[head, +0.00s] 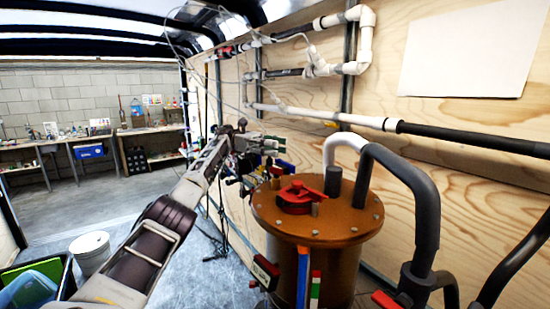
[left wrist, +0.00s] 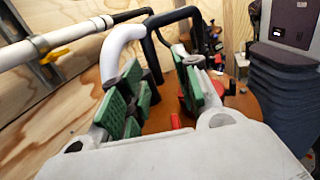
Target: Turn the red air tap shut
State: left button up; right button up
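A red handle-like part (head: 298,196) sits on top of a copper-coloured tank (head: 335,225); I take it for the red air tap, but cannot tell its exact setting. My left gripper (head: 264,152) is beyond and left of the tank top in the head view, apart from the red part. In the left wrist view, my left gripper (left wrist: 162,92) has its green-padded fingers spread, with nothing held between them. A small red piece (left wrist: 176,121) shows between the fingers, near the brown tank top (left wrist: 245,106). My right gripper is out of view.
A white hose (head: 345,145) and a thick dark hose (head: 425,205) rise from the tank. Pipes (head: 320,115) run along the wooden wall. A white bucket (head: 90,252) stands on the floor at left. Workbenches (head: 90,138) stand far back.

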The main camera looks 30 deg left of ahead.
pick_arm(q)
jog(key=shift+r, duration=1.2)
